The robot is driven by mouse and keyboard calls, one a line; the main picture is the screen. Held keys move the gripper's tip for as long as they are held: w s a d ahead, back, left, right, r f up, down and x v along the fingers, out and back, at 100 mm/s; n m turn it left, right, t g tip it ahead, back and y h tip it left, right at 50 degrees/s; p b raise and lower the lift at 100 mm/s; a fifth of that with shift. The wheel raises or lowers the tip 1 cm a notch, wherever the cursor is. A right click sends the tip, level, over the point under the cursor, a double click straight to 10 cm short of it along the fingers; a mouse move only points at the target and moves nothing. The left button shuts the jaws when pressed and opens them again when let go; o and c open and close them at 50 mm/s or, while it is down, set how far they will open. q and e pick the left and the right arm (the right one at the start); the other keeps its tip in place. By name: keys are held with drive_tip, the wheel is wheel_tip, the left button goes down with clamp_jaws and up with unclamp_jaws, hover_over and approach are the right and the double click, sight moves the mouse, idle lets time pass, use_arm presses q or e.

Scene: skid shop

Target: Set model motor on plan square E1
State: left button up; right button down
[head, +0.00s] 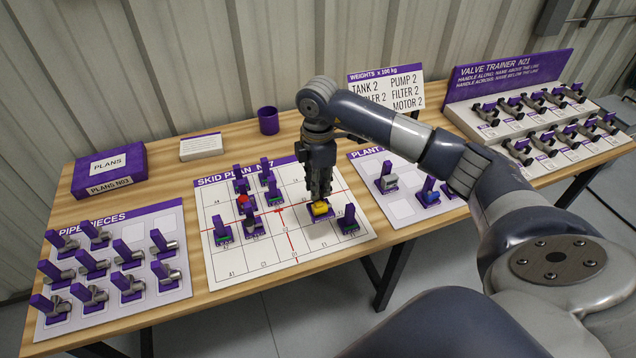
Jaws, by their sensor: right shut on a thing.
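My right gripper (319,192) points down over the skid plan board (222,276) and is shut on a small yellow model (320,208). The model has a dark purple base and is held over the right half of the plan grid. I cannot tell whether its base touches the board. The gripper hides the model's upper part. Which model it is cannot be read, nor can the square label E1 be made out. My left gripper is not in view.
Several other models stand on the plan, one (348,220) close right of the held one. The plant board (404,210) holds a grey and a blue model. The pipe pieces board (115,265) stands left, the valve trainer (510,75) right, a purple cup (268,120) behind.

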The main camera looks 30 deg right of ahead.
sight(318, 208)
drive_tip(key=shift+f, duration=0.15)
drive_tip(key=shift+f+b, duration=1)
drive_tip(key=shift+f, duration=0.25)
drive_tip(key=shift+f+b, duration=0.85)
drive_tip(key=shift+f, duration=0.5)
drive_tip(key=shift+f, duration=0.1)
drive_tip(key=shift+f+b, duration=1.1)
drive_tip(key=shift+f, duration=0.55)
drive_tip(key=shift+f+b, duration=0.35)
drive_tip(key=shift+f, duration=0.4)
drive_tip(key=c, duration=1.4)
unclamp_jaws()
drive_tip(key=shift+r, duration=0.2)
